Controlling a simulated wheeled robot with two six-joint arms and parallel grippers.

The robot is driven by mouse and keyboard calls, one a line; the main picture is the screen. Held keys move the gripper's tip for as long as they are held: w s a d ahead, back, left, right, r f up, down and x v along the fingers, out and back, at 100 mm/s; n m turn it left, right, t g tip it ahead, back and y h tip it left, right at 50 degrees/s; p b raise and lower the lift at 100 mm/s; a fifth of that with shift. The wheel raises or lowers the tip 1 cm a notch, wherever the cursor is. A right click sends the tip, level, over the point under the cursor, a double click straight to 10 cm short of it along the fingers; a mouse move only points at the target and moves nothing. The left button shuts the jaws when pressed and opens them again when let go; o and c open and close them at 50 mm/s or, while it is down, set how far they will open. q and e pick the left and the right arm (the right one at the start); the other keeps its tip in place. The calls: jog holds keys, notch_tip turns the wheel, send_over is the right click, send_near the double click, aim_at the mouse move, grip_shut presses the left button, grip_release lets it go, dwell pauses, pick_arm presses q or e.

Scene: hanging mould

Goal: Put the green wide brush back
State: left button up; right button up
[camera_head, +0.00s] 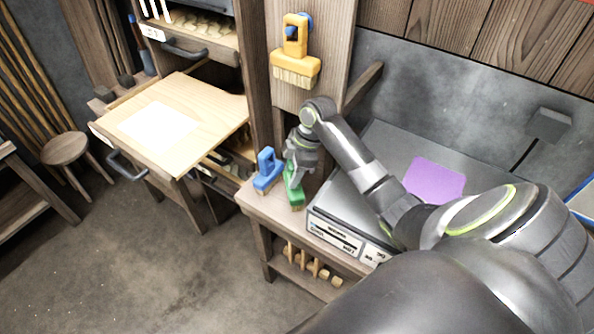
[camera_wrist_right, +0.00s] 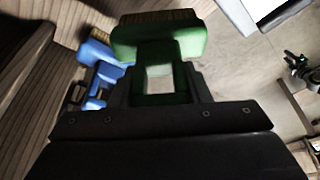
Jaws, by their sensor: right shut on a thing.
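The green wide brush (camera_head: 295,196) is at the tip of my right gripper (camera_head: 296,168), over or on the front part of the wooden bench. In the right wrist view the green brush (camera_wrist_right: 158,42) is between the dark jaws of my right gripper (camera_wrist_right: 160,88), which are shut on its handle, with the bristle end pointing away. The gripper hides part of the handle in the head view. I cannot tell whether the brush touches the bench. My left gripper is not in view.
A blue brush (camera_head: 267,171) stands close left of the green one; it also shows in the right wrist view (camera_wrist_right: 98,58). A yellow brush (camera_head: 295,55) hangs on the wooden post above. A grey machine with a purple sheet (camera_head: 434,180) lies right. A pulled-out wooden board (camera_head: 207,104) is left.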

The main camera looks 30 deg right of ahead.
jog(key=shift+w+d, duration=0.4)
jog(key=shift+d, duration=0.4)
notch_tip(320, 180, down, 3)
jog(key=shift+r+p, duration=0.15)
jog(key=shift+p, duration=0.55)
jog(key=shift+f, duration=0.45)
jog(key=shift+f, duration=0.1)
jog(key=o, duration=0.9)
